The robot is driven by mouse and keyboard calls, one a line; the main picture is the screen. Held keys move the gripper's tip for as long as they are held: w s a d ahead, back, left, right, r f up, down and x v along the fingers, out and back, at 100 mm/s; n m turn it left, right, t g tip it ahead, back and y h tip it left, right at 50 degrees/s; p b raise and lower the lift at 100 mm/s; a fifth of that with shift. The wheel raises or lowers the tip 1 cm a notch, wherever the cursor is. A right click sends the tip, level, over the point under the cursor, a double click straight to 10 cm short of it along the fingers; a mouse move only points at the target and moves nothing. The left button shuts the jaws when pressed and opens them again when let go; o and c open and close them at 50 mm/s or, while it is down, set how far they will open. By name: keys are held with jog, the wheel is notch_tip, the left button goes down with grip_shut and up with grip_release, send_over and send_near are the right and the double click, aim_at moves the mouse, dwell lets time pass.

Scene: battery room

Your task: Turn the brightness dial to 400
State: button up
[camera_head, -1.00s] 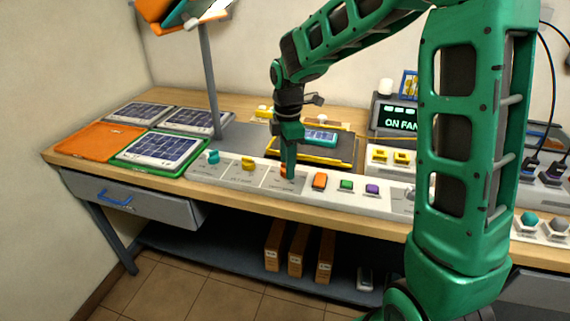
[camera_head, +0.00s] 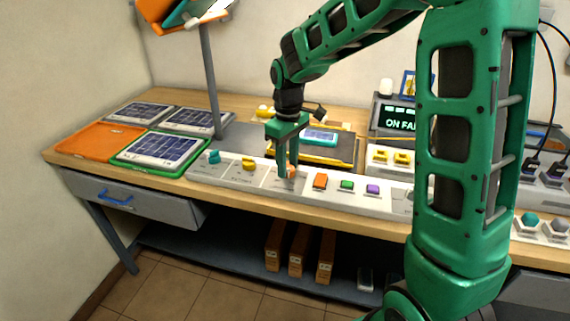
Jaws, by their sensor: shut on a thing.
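A white control strip (camera_head: 214,173) runs along the front of the bench. It carries a teal dial (camera_head: 213,156), a yellow dial (camera_head: 248,163) and an orange dial (camera_head: 290,172). My gripper (camera_head: 287,173) points down and is shut on the orange dial, which its fingers partly hide. The labels on the strip are too small to read, so I cannot tell which dial is for brightness or what value it points to.
Orange (camera_head: 320,181), green (camera_head: 346,185) and purple (camera_head: 372,189) buttons sit right of the gripper. A yellow-edged tray with a small screen device (camera_head: 320,138) lies behind it. A lamp post (camera_head: 211,80) stands to the left. Solar panels (camera_head: 160,148) lie at the bench's left end.

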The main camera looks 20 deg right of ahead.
jog(key=m, duration=0.7)
jog(key=shift+w+d+r, duration=0.1)
jog(key=shift+w, duration=0.1)
jog(key=m, duration=0.6)
jog(key=shift+m, duration=0.4)
jog(key=m, duration=0.4)
jog(key=shift+a+m, duration=0.2)
jog(key=shift+m, duration=2.3)
jog(key=o, duration=0.9)
jog(key=shift+c, duration=0.2)
jog(key=shift+o, duration=0.8)
jog(key=shift+s+d, duration=0.1)
